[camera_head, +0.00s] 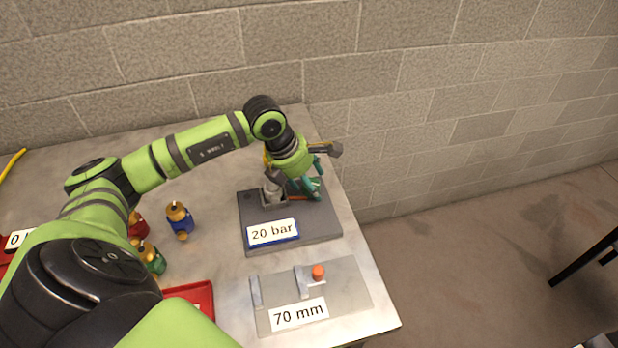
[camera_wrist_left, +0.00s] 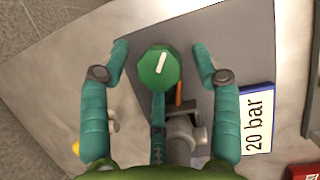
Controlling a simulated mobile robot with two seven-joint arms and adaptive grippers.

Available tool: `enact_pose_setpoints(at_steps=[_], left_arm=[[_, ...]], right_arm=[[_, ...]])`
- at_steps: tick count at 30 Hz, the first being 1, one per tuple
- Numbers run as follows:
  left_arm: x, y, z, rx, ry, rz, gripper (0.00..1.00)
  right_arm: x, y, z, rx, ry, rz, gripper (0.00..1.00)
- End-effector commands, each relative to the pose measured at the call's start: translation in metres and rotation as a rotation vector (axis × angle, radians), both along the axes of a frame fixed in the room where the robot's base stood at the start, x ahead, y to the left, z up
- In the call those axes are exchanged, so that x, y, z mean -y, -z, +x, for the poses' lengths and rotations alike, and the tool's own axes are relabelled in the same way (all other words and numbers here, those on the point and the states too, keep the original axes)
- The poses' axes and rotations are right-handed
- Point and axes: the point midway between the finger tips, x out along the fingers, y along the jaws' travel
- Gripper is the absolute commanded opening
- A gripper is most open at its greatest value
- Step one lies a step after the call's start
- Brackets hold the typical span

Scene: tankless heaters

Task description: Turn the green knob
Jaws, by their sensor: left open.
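The green knob (camera_wrist_left: 159,68) shows in the left wrist view as a faceted green disc. A white pointer line on its face is tilted slightly right of upright. My left gripper (camera_wrist_left: 160,48) is open, with one teal finger on each side of the knob and a visible gap on both sides. In the head view my left gripper (camera_head: 312,187) points down over the dark grey plate (camera_head: 297,218) marked "20 bar". The knob cannot be made out there behind the fingers. My right gripper is not in view.
A grey metal fitting (camera_wrist_left: 185,138) and an orange strip (camera_wrist_left: 179,94) are close to the knob. A "70 mm" plate (camera_head: 347,284) with an orange button lies nearer. Brass-topped blue, green and red parts and a red tray (camera_head: 192,297) are at left. A block wall stands behind.

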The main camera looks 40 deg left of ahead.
Motion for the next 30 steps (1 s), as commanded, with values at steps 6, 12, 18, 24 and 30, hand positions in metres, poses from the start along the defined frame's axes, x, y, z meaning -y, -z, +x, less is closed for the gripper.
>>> enact_pose_setpoints(at_steps=[6, 12, 18, 24, 30], left_arm=[[0.000, 0.004, 0.001, 0.000, 0.001, 0.002, 0.63], [0.001, 0.004, 0.001, 0.001, 0.000, 0.001, 0.23], [0.002, 0.004, 0.001, 0.001, 0.003, -0.002, 0.11], [0.002, 0.005, 0.002, 0.003, 0.033, -0.005, 0.11], [0.002, 0.007, 0.002, 0.004, 0.132, -0.006, 0.11]], right_arm=[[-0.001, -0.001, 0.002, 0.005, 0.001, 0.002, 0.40], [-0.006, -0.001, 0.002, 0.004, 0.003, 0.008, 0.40], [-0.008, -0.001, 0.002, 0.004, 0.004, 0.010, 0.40], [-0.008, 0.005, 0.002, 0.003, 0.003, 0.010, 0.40], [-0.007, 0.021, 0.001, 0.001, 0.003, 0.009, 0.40]])
